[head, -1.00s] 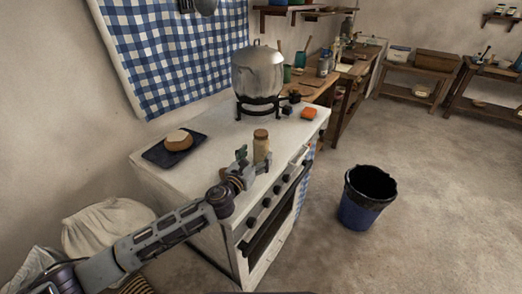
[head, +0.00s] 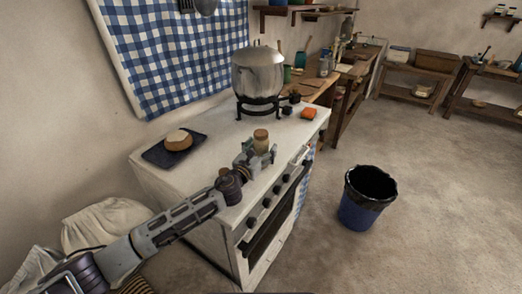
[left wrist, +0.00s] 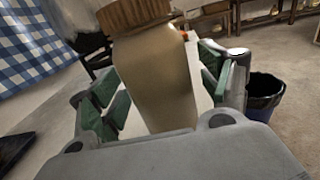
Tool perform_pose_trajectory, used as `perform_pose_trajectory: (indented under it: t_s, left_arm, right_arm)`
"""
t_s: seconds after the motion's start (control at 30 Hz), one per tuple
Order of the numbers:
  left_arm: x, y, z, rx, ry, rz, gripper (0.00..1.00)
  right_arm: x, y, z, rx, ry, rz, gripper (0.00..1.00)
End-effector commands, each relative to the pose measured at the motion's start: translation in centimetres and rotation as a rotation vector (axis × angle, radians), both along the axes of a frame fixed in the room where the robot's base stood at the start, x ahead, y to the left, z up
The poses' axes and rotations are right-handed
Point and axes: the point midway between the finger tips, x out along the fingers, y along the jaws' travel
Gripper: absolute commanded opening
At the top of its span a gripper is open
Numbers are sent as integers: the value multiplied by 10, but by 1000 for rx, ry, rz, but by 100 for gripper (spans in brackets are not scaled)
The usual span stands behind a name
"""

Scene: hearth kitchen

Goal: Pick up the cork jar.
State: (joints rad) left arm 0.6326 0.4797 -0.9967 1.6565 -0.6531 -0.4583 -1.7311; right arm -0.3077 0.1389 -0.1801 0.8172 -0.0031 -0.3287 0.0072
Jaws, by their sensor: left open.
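The cork jar (head: 261,141) stands upright on the white stove top (head: 213,137), a pale jar with a brown cork lid. In the left wrist view the jar (left wrist: 156,80) fills the middle, leaning in the picture. My left gripper (head: 258,157) is at the jar's lower part, with its fingers on either side of it. In the left wrist view the green-padded fingers (left wrist: 160,95) are open around the jar. Whether either pad touches the glass is hard to tell. My right gripper is not in view.
A dark tray (head: 151,157) with a round loaf (head: 179,140) lies left of the jar. A blue bin (head: 356,215) stands on the floor.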

Motion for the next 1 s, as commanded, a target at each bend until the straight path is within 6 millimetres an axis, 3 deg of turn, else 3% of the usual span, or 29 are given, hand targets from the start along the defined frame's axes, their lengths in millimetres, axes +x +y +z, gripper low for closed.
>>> perform_pose_trajectory:
  t_s: [0.1,0.6,1.0]
  left_arm:
    - [0,0,0,0,0,0,75]
    - [0,0,1,-1,-2,0,13]
    - [0,0,9,-1,-3,0,13]
  right_arm:
    - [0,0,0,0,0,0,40]
    - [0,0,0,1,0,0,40]
    - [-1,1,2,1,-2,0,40]
